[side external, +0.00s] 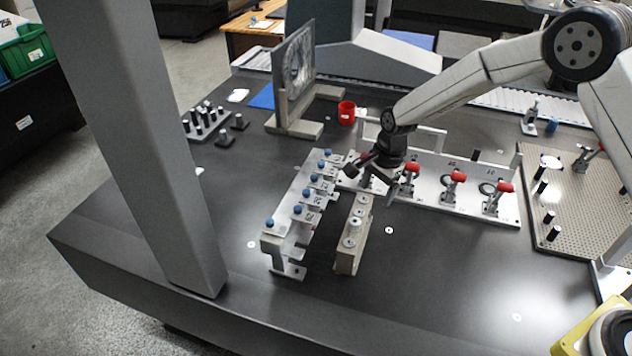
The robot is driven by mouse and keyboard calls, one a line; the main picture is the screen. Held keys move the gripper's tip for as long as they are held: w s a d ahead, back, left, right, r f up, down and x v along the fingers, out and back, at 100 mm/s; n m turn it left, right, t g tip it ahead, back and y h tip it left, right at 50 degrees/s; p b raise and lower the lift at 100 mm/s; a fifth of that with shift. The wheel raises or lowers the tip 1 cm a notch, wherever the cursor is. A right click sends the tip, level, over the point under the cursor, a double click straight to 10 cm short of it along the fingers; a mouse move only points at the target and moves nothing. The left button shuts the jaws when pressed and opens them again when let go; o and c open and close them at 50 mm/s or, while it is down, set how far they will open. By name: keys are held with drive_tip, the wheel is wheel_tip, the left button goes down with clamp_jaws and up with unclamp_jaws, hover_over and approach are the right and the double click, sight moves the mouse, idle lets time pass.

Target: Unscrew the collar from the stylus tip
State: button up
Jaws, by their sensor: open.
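My gripper (372,182) is open, its fingers spread, above the far end of a narrow beige block (346,258). Several small round metal pieces sit along the block's top, one of them a taller upright cylinder (355,226). Left of the block, a silver rack (283,243) carries several blue-topped pieces (298,209) in a row on labelled places. I cannot tell which small piece is the stylus tip or its collar at this size. My fingers hide part of the block's far end, and I see nothing held between them.
A silver plate (430,200) with red-handled clamps (455,178) stands close behind and right of my gripper. A grey column (150,140) rises at left. A red cup (346,112) and a framed panel (295,65) stand farther back.

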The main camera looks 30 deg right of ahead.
sight(356, 221)
drive_tip(key=shift+w+a+f+m, duration=0.5)
drive_tip(key=shift+w+f+m, duration=0.2)
drive_tip(key=shift+f, duration=0.15)
drive_tip(key=shift+w+a+f+m, duration=0.55)
drive_tip(key=shift+f+m, duration=0.15)
drive_tip(key=shift+f, duration=0.1)
drive_tip(key=shift+f, duration=0.1)
drive_tip(key=shift+a+f, duration=0.2)
drive_tip(key=shift+f, duration=1.05)
drive_tip(key=shift+a+f, duration=0.15)
drive_tip(key=shift+f, duration=1.1)
drive_tip(key=shift+a+f, duration=0.2)
drive_tip(key=shift+f, duration=1.05)
clamp_jaws()
drive_tip(key=shift+n+g, duration=0.6)
drive_tip(key=shift+n, duration=2)
drive_tip(key=shift+n, duration=0.5)
drive_tip(key=n, duration=0.4)
drive_tip(key=shift+s+d+g, duration=0.1)
drive_tip(key=shift+g, duration=0.2)
